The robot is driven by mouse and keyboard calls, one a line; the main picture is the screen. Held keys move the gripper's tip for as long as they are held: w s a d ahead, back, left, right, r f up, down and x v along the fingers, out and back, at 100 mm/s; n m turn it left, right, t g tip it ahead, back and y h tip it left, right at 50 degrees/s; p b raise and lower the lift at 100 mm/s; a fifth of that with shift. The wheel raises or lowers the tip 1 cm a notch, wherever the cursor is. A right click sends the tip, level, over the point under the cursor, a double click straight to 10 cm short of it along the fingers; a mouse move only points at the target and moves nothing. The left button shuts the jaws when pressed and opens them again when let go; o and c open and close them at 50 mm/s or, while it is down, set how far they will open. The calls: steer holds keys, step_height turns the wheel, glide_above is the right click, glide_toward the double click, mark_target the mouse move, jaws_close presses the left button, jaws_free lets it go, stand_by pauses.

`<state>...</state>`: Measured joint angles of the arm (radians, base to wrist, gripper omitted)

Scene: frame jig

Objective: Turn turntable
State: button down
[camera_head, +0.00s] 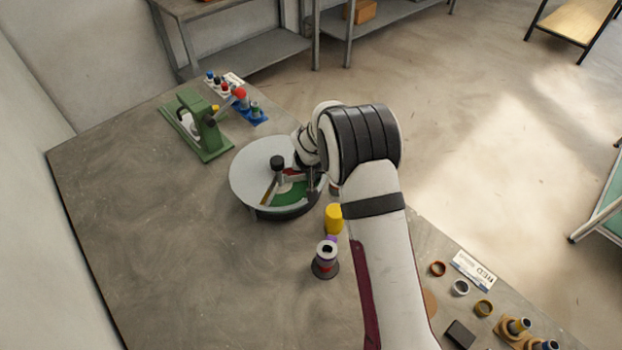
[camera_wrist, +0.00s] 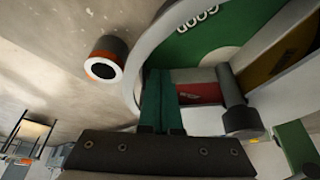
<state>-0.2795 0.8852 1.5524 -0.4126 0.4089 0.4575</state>
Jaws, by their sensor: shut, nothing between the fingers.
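The turntable (camera_head: 250,178) is a round disc with a pale grey cover and a dark upright knob (camera_head: 277,163). An opening in the cover shows a green sector, with red and brown sectors beside it. In the wrist view, the green sector (camera_wrist: 215,45) bears the word GOOD, and a dark grey post (camera_wrist: 240,110) stands right of my fingers. My gripper (camera_wrist: 162,100) is shut and empty, its fingers over the turntable near the rim. In the head view my arm hides most of the gripper and the turntable's right edge. I cannot tell whether the fingers touch the turntable.
A green fixture (camera_head: 205,125) stands behind the turntable, beside a blue stand (camera_head: 250,112) with small parts. A yellow cylinder (camera_head: 334,218) and a stacked part on a dark base (camera_head: 325,268) stand in front. Rings and a label lie front right. The table's left side is clear.

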steer(key=shift+w+n, duration=0.25)
steer(key=shift+n, duration=0.05)
steer(key=shift+w, duration=0.45)
steer(key=d+v, duration=0.1)
steer(key=v, duration=0.8)
steer(key=w+f+n, duration=0.1)
steer(key=f, duration=0.2)
steer(key=a+f+n+y, duration=0.1)
steer(key=f+n, duration=0.1)
steer(key=f, duration=0.1)
steer(key=w+a+f+n, duration=0.1)
steer(key=f, duration=0.2)
steer(key=shift+w+a+f+y, duration=0.1)
steer(key=shift+w+f+y, duration=0.15)
steer(key=shift+w+y, duration=0.15)
